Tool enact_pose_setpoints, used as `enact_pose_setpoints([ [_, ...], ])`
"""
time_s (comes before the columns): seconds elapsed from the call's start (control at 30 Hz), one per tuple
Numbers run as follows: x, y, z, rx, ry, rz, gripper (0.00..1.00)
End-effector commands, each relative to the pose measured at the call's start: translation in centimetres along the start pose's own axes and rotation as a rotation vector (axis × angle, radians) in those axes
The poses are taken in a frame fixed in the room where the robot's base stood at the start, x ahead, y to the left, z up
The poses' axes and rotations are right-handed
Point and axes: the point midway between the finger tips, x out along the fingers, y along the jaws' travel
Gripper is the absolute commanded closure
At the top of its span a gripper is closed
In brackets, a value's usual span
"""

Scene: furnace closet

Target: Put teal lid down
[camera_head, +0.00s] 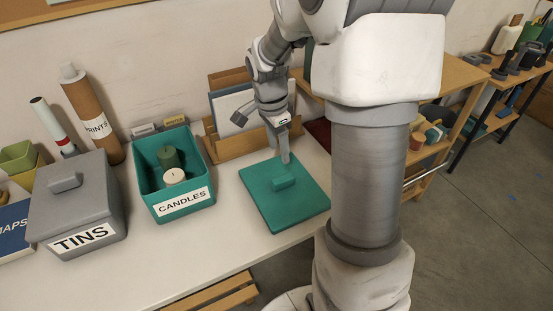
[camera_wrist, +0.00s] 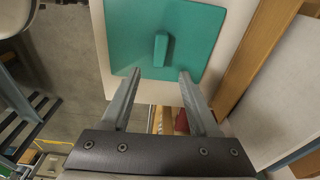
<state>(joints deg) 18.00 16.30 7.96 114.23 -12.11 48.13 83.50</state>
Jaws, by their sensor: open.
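The teal lid (camera_head: 284,205) lies flat on the white table, to the right of the teal CANDLES box (camera_head: 180,206). Its raised handle (camera_head: 285,183) is on top. In the wrist view the lid (camera_wrist: 204,28) is ahead of the fingers, with its handle (camera_wrist: 161,50) between their lines. My gripper (camera_head: 285,158) is above the lid's far side, near the handle. It also shows in the wrist view (camera_wrist: 158,78), fingers apart and nothing between them. The CANDLES box is open, with a green candle (camera_head: 168,158) and a white candle (camera_head: 175,177) inside.
A grey TINS box (camera_head: 77,205) with its lid on stands left of the CANDLES box. A wooden file holder (camera_head: 228,144) stands behind the lid. A cardboard PRINTS tube (camera_head: 93,118) stands at the back left. The table front (camera_head: 150,273) is clear.

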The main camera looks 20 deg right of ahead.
Motion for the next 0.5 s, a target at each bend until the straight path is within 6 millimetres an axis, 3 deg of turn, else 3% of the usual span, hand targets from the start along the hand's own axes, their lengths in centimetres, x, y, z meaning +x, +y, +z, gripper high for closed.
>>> enact_pose_setpoints([
  [0.17,-4.3,1.8,1.5,-0.201,0.025,-0.068,0.38],
  [0.3,-8.1,4.3,3.2,-0.428,0.055,-0.136,0.38],
  [0.5,-12.2,8.3,5.7,-0.752,0.11,-0.235,0.38],
])
